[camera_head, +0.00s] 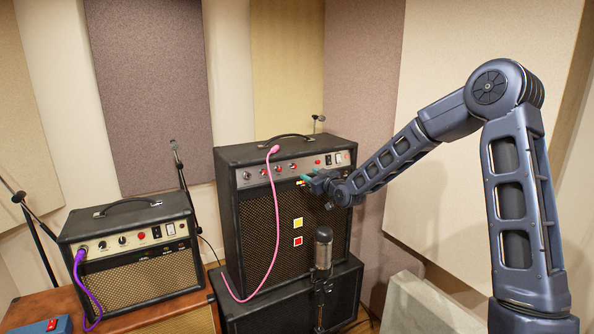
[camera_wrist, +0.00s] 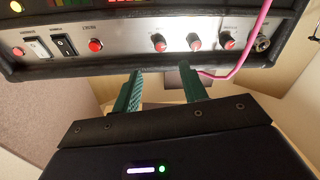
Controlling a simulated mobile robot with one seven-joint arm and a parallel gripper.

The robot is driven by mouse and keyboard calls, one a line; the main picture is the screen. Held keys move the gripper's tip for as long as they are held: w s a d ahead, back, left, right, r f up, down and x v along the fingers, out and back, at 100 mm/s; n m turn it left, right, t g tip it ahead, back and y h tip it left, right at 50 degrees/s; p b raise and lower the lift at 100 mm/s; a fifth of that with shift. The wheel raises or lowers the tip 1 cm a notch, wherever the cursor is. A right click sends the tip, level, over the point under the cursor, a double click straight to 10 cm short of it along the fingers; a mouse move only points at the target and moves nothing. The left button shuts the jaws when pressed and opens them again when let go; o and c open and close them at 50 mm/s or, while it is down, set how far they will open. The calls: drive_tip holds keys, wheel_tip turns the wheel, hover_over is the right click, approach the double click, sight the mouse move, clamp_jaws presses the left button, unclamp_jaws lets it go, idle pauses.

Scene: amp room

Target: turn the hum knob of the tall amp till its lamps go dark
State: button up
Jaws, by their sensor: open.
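The tall amp (camera_head: 260,205) is a black cabinet with a silver control panel, standing on another black cabinet. In the wrist view its panel (camera_wrist: 125,35) appears upside down with several red-capped knobs, including a middle one (camera_wrist: 194,42); the labels are too small to tell which is hum. A row of small lamps (camera_wrist: 85,2) is lit at the top edge of the wrist view, cut off. My gripper (camera_head: 310,179) has green fingers in front of the panel's right half. In the wrist view the open fingers (camera_wrist: 162,74) point toward the knobs, with nothing between them.
A microphone (camera_head: 323,252) stands before the lower cabinet. A smaller amp (camera_head: 135,255) with a purple cable (camera_head: 85,285) sits on a wooden surface at left. Microphone stands (camera_head: 180,165) are behind.

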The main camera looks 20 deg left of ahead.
sight(295, 167)
drive_tip(key=x, duration=1)
drive_tip(key=shift+c, duration=0.4)
clamp_jaws()
drive_tip(key=shift+s+m+t+h, duration=0.1)
drive_tip(key=shift+m+t+h, duration=0.35)
drive_tip(key=shift+m, duration=2.15)
drive_tip(key=shift+o, duration=0.4)
unclamp_jaws()
drive_tip(key=shift+a, duration=0.1)
drive_tip(key=shift+s, duration=0.1)
drive_tip(key=v, duration=1)
drive_tip(key=shift+s+d+f, duration=0.15)
drive_tip(key=shift+s+d, duration=0.05)
drive_tip(key=shift+d, duration=0.1)
